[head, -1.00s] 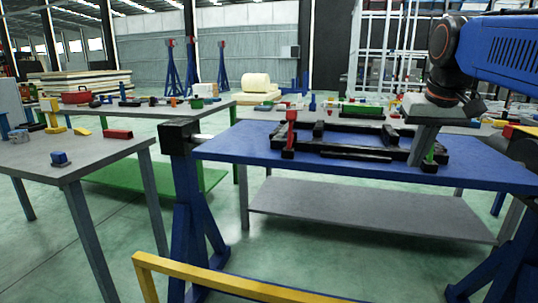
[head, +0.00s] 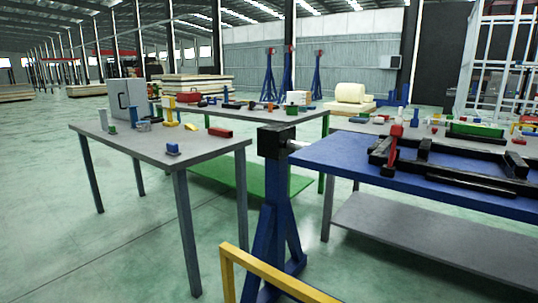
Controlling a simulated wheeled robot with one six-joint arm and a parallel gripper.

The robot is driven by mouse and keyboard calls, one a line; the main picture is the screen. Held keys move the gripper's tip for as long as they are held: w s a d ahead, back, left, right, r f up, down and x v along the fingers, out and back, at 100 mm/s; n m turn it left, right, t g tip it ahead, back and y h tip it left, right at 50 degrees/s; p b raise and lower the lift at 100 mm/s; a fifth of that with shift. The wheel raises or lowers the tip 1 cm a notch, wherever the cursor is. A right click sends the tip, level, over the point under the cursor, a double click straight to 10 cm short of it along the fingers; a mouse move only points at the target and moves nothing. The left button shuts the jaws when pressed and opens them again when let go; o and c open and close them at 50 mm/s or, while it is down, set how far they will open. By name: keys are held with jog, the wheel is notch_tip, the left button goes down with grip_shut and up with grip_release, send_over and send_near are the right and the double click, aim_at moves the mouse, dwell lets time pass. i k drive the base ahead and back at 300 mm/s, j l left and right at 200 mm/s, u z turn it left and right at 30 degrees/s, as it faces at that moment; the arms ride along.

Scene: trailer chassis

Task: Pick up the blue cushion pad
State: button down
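A small blue block (head: 172,148), which may be the blue cushion pad, sits near the front edge of the grey left table (head: 150,147). It seems to rest on a thin grey base. Other small bluish pieces stand farther back on that table, including a grey-blue block (head: 143,126); they are too small to tell apart for sure. My gripper is out of view.
A red block (head: 220,132) and a grey case (head: 129,97) share the left table. At right, a blue table (head: 345,157) bears a black frame (head: 465,175). A yellow rail (head: 270,275) is low in front. Floor at left is open.

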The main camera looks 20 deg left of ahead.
aim_at(173, 148)
jog(key=u, duration=1.55)
jog(key=z, duration=1.7)
jog(key=u, duration=1.7)
jog(key=i+j+z, duration=0.15)
jog(key=i+j, duration=0.7)
jog(key=i, duration=0.2)
